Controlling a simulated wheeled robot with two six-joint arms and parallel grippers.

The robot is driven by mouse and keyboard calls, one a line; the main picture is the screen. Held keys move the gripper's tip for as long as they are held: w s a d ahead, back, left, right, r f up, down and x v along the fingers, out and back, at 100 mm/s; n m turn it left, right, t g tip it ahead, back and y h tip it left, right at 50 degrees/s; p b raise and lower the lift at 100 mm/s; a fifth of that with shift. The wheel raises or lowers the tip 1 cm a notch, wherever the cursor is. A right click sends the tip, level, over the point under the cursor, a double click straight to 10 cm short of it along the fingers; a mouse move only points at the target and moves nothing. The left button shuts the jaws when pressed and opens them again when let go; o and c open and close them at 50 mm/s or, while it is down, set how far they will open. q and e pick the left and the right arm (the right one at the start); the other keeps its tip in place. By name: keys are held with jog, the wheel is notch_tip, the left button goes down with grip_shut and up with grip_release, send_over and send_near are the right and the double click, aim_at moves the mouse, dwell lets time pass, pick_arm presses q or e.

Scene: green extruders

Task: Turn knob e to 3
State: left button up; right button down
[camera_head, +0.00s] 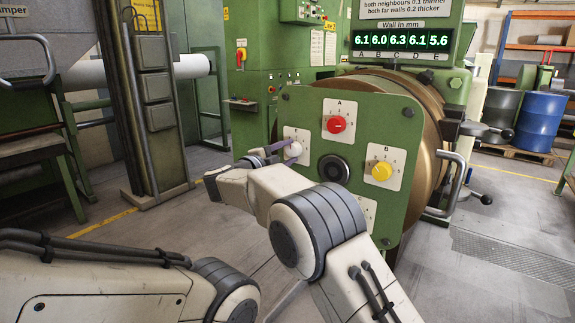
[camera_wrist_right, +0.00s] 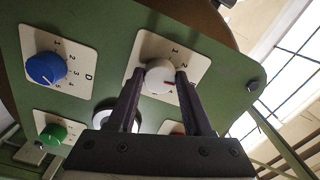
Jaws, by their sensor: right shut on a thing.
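The green panel (camera_head: 375,125) on the machine front carries several knobs on white dial plates. The white knob (camera_head: 293,149), which I take for knob e, is at the panel's left. It also shows in the right wrist view (camera_wrist_right: 159,73), with a small red mark towards its lower right. My right gripper (camera_head: 283,150) is shut on it, one finger on each side; the fingers also show in the wrist view (camera_wrist_right: 161,78). The numbers 1 and 2 show on its dial; its letter and other numbers are hidden or unclear. My left gripper is out of view.
Nearby are the red knob A (camera_head: 336,124), yellow knob B (camera_head: 381,171), blue knob D (camera_wrist_right: 46,68) and a green knob (camera_wrist_right: 53,134). A black round hub (camera_head: 333,169) is mid-panel. The display (camera_head: 402,40) reads 6.1, 6.0, 6.3, 6.1, 5.6 for A to E.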

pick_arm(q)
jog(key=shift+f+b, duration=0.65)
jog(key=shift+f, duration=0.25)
pick_arm(e)
jog(key=shift+f+m, duration=0.1)
jog(key=shift+m, duration=0.7)
jog(key=shift+c, duration=1.6)
grip_release()
